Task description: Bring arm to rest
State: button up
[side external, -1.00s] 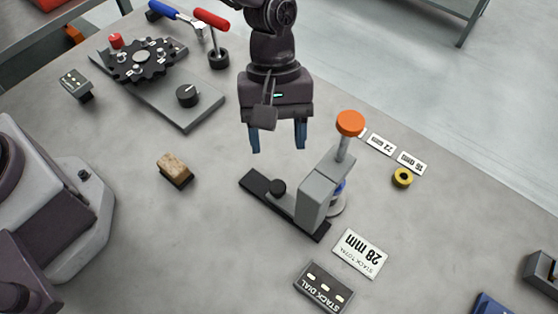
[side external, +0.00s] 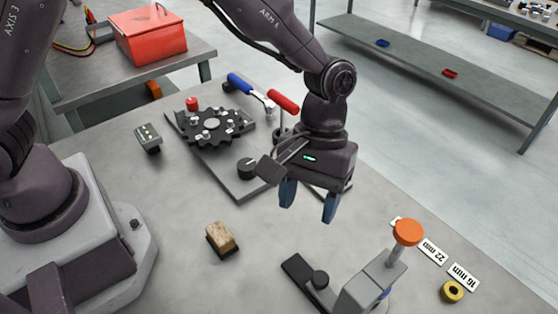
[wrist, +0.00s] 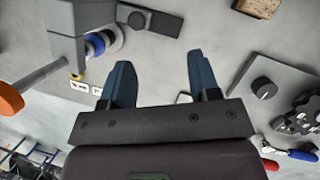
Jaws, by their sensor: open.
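My gripper (side external: 308,206) has two blue fingers, which are spread apart with nothing between them. In the side view it hangs above the table, between the grey plate (side external: 238,180) with its black knob and the grey clamp-like stand (side external: 362,292) with an orange top. The wrist view shows the fingers (wrist: 160,82) apart and empty, with bare table between them. In that view the stand (wrist: 75,40) is at left, with blue and grey rings beside it. My gripper touches nothing that I can see.
A toothed black carrier (side external: 215,126) and red and blue handled clamps (side external: 283,102) are on or by the plate. A wooden-topped block (side external: 221,237) lies in front. A yellow ring (side external: 452,291) lies by the number labels (side external: 463,276).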

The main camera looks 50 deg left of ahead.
jog(key=s+a+r+m+t, duration=0.1)
jog(key=s+a+r+t, duration=0.2)
jog(key=a+r, duration=0.3)
jog(key=s+a+r+m+t+y, duration=0.1)
jog(key=s+a+r+m+t, duration=0.1)
jog(key=s+a+r, duration=0.3)
jog(key=s+a+r+m+t+y, duration=0.1)
jog(key=s+a+r+t, duration=0.3)
jog(key=a+r, duration=0.4)
jog(key=a, duration=0.4)
jog(key=shift+m, duration=0.4)
